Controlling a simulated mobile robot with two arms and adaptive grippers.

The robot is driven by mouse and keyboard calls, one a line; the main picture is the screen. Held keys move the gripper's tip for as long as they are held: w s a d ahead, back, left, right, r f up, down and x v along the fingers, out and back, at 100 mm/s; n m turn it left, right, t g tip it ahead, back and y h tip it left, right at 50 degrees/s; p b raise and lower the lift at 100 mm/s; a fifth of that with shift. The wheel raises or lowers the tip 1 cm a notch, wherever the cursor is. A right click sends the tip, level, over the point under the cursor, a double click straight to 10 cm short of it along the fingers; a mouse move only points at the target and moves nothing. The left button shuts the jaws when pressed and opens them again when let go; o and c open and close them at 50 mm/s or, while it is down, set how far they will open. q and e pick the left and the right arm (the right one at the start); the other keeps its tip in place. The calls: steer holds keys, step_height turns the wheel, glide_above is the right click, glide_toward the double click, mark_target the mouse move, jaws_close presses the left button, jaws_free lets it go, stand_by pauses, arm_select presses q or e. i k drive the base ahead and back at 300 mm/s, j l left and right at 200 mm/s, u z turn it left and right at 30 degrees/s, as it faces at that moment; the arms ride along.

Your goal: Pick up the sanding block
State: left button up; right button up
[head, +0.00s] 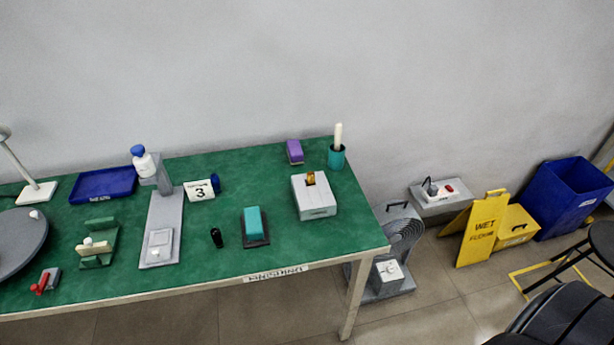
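A teal block (253,220) sits on a dark flat base (257,241) near the front of the green table, right of centre; it looks like the sanding block. A smaller purple block (294,151) with a dark underside lies farther back, near the table's back edge. I cannot tell for certain which of the two is the sanding block. Neither of my grippers is in view, and nothing is touching either block.
A yellow wet-floor sign (483,231) stands on the floor at right.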

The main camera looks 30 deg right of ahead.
mark_target(255, 233)
steer(key=l+u, duration=0.35)
steer(key=l, duration=0.2)
steer(key=k+l+u, duration=0.15)
steer(key=l+u, duration=0.2)
steer(key=l, duration=0.15)
